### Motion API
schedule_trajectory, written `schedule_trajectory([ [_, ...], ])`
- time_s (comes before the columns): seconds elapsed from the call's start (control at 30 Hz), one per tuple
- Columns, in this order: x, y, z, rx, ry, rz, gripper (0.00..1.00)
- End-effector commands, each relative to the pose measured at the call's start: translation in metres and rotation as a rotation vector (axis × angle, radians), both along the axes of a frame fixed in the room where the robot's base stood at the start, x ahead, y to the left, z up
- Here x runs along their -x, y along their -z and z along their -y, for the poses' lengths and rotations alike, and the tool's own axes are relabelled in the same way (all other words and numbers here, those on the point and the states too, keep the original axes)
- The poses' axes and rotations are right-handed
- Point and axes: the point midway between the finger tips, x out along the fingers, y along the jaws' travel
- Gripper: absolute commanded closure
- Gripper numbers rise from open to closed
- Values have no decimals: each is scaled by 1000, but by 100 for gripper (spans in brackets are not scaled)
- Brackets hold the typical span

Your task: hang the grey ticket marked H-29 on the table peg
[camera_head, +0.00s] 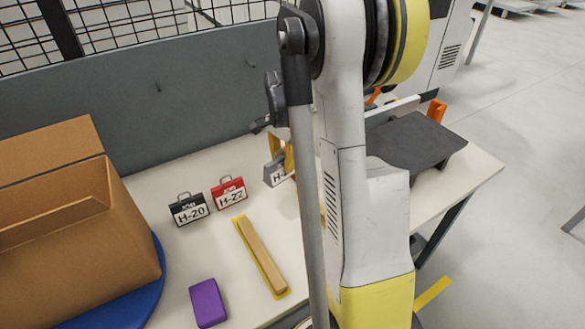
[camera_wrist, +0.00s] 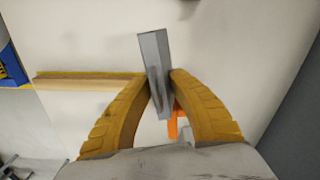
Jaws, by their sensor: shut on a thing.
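The grey ticket (camera_head: 275,174) is held near the table's middle, with a white label that reads "H-2" before my arm hides the rest. In the wrist view the grey ticket (camera_wrist: 154,60) shows nearly edge-on between the yellow fingers. My gripper (camera_wrist: 161,80) is shut on it. In the head view only part of the yellow fingers shows, and my arm covers much of that area. Two small dark pegs stick out of the grey back panel, a left peg (camera_head: 157,88) and a right peg (camera_head: 250,63). I cannot tell which peg is the table peg.
A black ticket H-20 (camera_head: 189,209) and a red ticket H-22 (camera_head: 229,194) stand on the white table (camera_head: 160,180). A wooden strip (camera_head: 262,256), a purple block (camera_head: 208,303) and a cardboard box (camera_head: 90,245) on a blue disc lie nearer. A dark plate (camera_head: 415,140) stands right.

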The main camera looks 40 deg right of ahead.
Motion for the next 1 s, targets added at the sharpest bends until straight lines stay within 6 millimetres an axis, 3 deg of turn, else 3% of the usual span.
schedule_trajectory([
  [0.03, -14, 12, -4, 0, -5, 0, 98],
  [0.23, -56, 38, -13, 0, -4, 0, 98],
  [0.47, -55, 67, -13, 0, -1, 0, 98],
  [0.93, -54, 73, -13, 0, -1, 0, 98],
  [0.97, -54, 73, -13, 0, -1, 0, 73],
  [1.0, -54, 72, -13, 0, -1, 0, 61],
])
